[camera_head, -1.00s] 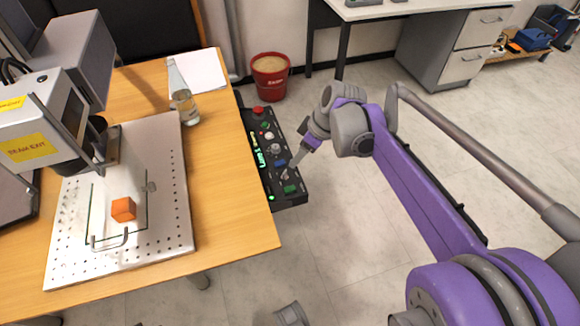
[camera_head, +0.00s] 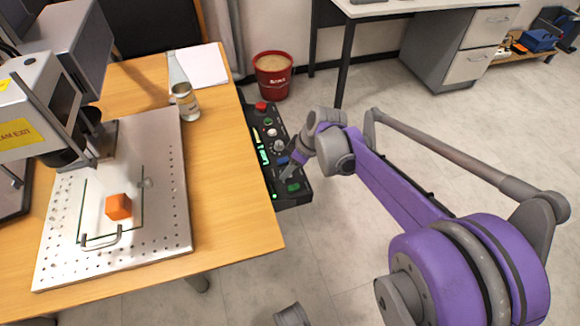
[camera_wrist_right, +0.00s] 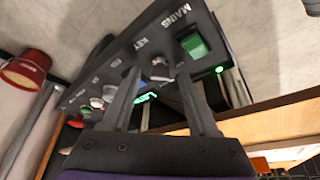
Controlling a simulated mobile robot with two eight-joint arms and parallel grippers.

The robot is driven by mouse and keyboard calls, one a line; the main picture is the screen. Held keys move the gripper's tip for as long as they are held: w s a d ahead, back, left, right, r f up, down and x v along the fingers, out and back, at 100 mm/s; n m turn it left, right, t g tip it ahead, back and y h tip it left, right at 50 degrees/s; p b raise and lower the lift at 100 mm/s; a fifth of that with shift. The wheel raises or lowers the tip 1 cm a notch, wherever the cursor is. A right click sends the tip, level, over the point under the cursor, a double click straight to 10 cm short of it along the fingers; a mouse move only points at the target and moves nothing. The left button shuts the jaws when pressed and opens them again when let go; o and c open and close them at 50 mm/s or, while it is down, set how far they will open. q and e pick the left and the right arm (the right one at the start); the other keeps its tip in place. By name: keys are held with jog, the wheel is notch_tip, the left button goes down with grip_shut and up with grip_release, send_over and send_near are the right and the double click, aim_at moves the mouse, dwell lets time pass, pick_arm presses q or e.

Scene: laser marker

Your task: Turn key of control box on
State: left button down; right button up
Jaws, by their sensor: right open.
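The control box (camera_head: 290,203) is a long black panel along the right edge of the wooden table. Its key (camera_wrist_right: 160,70) is a small silver piece by the KEY label in the right wrist view, beside the green MAINS switch (camera_wrist_right: 194,38). My right gripper (camera_wrist_right: 160,80) is open, with one finger on each side of the key in that view. Whether the fingers touch the key cannot be told. In the head view the right gripper (camera_head: 286,174) is over the near end of the box and hides the key. My left gripper is not in view.
The laser marker (camera_head: 45,105) stands on the table, with an orange cube (camera_head: 118,206) on its perforated plate (camera_head: 165,220). A red bucket (camera_head: 272,78) is on the floor. Open floor lies right of the box.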

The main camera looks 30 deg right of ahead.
grip_shut()
jog(key=shift+m, duration=0.3)
jog(key=shift+a+r+m+t+h+p, duration=0.15)
jog(key=shift+m+h+p, duration=0.15)
jog(key=shift+m, duration=0.3)
jog(key=shift+f+m+t+h+p, duration=0.1)
jog(key=shift+m+t+h+p, duration=0.1)
jog(key=shift+m+p, duration=0.3)
jog(key=m+h, duration=0.1)
jog(key=m, duration=0.3)
jog(key=shift+a+m+h+p, duration=0.1)
jog(key=shift+m+h+p, duration=0.2)
jog(key=shift+h+p, duration=0.1)
jog(key=m+h, duration=0.2)
jog(key=m, duration=0.3)
jog(key=shift+a+m+p, duration=0.15)
jog(key=shift+m+p, duration=0.15)
jog(key=shift+p, duration=0.05)
jog(key=shift+m+g+h+p, duration=0.2)
jog(key=shift+m+g+h, duration=0.25)
jog(key=shift+m, duration=0.8)
jog(key=shift+m+g+h+p, duration=0.25)
jog(key=shift+m+g, duration=0.35)
jog(key=shift+m, duration=0.65)
